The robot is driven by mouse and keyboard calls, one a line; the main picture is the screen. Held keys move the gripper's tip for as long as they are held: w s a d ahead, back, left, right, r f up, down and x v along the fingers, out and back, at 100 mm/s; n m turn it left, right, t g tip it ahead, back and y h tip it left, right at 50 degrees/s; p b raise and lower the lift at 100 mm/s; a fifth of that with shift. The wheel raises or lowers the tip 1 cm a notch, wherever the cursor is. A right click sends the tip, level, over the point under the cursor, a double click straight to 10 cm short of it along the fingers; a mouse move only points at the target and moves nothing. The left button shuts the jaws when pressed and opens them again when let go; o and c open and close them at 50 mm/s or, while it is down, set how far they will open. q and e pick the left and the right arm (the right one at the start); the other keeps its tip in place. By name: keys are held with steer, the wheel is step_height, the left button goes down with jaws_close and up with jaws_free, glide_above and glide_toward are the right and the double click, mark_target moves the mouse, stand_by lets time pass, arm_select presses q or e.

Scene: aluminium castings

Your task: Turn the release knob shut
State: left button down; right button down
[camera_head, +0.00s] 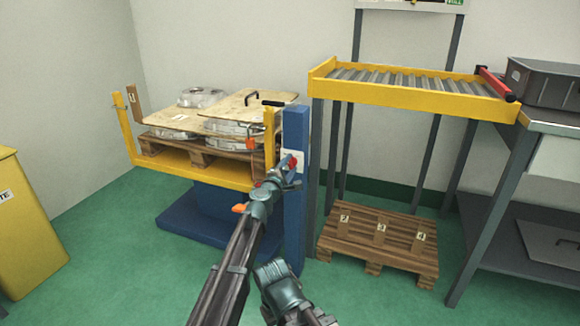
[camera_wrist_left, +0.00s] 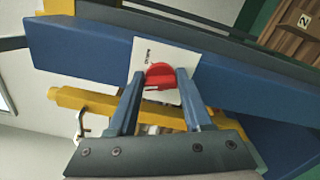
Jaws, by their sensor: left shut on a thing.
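The red release knob (camera_wrist_left: 160,74) sits on a white plate (camera_wrist_left: 150,54) on the blue column (camera_wrist_left: 90,52). In the left wrist view the two fingers of my left gripper (camera_wrist_left: 161,84) stand on either side of the knob and are shut on it. In the head view my left gripper (camera_head: 291,172) reaches up to the column (camera_head: 297,125), with the red of the knob just showing at its tips. The gripper and arm hide part of the plate there. The small print on the plate is too small to read.
Left of the column, a yellow lift platform (camera_head: 200,172) carries a pallet with castings (camera_head: 203,97) and boards. Right stand a roller conveyor (camera_head: 400,90), a pallet (camera_head: 380,240) on the floor and a bench with a grey crate (camera_head: 545,82). A yellow bin (camera_head: 28,230) stands far left.

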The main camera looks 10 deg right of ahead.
arm_select(q)
steer(key=n, duration=0.4)
steer(key=shift+r+n, duration=0.1)
steer(key=shift+n, duration=0.3)
stand_by(0.4)
steer(key=shift+c, duration=1.6)
jaws_free()
steer(key=shift+a, duration=0.1)
steer(key=v, duration=1.3)
steer(key=shift+s+a, duration=0.15)
steer(key=shift+s, duration=0.2)
